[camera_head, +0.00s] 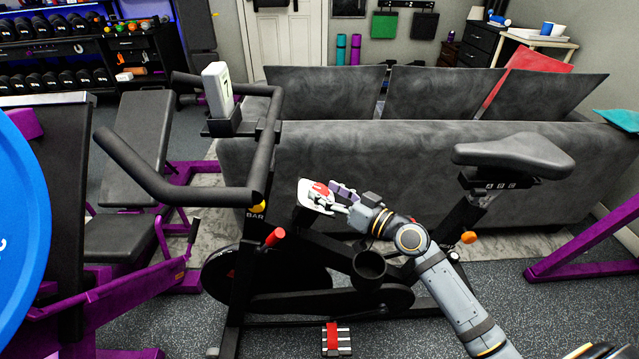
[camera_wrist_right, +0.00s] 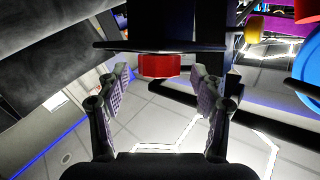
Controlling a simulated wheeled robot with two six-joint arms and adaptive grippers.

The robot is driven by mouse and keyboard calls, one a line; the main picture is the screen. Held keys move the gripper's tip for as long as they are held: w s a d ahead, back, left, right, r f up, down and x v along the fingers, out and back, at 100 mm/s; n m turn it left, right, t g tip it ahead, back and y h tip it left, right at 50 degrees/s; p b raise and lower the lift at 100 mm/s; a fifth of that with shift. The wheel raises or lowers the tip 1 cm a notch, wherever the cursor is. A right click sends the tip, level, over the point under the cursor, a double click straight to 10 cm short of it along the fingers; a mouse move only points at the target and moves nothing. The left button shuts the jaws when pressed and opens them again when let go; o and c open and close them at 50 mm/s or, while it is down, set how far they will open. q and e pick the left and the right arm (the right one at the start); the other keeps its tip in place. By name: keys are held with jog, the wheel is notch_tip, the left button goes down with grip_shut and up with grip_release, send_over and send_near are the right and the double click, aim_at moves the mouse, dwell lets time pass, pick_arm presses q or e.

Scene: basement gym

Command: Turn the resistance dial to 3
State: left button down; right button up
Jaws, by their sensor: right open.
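The resistance dial shows as a red knob (camera_head: 321,188) on a pale plate (camera_head: 309,200) on the exercise bike's frame. My right gripper (camera_head: 340,195) is beside it, reaching in from the right. In the right wrist view the red knob (camera_wrist_right: 158,66) sits under a dark plate (camera_wrist_right: 150,46), ahead of and between the open fingertips (camera_wrist_right: 161,75), with a gap on each side. I cannot tell whether the fingertips reach around it. The dial's numbers and setting are too small to read. My left gripper is not in view.
A red-tipped lever (camera_head: 275,237) and the handlebar (camera_head: 180,195) are left of the dial. A black cup holder (camera_head: 369,266) is below the right gripper. The bike seat (camera_head: 513,152) is at the right, and a grey sofa (camera_head: 420,150) stands behind.

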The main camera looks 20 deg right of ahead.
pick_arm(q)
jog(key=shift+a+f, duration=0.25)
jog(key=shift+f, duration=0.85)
pick_arm(e)
jog(key=shift+x, duration=1.3)
